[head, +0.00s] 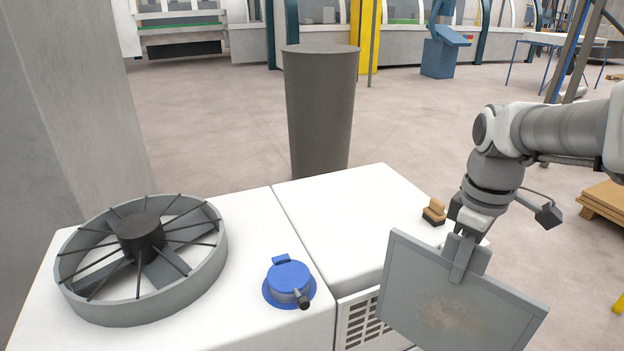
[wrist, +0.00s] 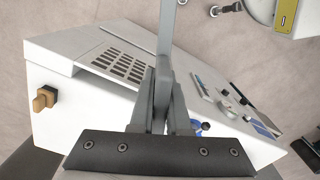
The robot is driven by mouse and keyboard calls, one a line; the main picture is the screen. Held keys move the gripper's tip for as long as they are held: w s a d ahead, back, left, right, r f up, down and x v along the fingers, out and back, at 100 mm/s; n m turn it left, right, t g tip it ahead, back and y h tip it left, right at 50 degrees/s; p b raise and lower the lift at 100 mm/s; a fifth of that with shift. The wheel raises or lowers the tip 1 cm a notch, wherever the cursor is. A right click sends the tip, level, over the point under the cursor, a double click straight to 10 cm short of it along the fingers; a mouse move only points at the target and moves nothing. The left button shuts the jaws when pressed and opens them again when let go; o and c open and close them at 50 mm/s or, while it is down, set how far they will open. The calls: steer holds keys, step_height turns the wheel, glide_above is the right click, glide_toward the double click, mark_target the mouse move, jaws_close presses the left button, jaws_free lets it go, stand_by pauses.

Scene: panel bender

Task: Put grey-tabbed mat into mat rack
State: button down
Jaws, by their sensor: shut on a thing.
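The grey-tabbed mat (head: 390,290) is a flat grey rectangular panel with a raised rim and a brownish worn patch in its middle. My gripper (head: 462,262) is shut on the grey tab at its top edge. The mat hangs tilted in front of the white cabinet's right part, clear of the floor in view. In the wrist view the mat (wrist: 167,35) shows nearly edge-on, between the fingers of my gripper (wrist: 163,85). I cannot make out the mat rack in either view.
A dark bin (head: 320,110) stands behind. Open floor lies beyond.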

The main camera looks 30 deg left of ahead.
steer(key=w+d+f+m, duration=0.3)
steer(key=d+f+m, duration=0.9)
steer(key=f+m, duration=0.2)
step_height(320, 180, down, 2)
steer(key=shift+d+f, duration=0.15)
steer(key=shift+s, duration=0.1)
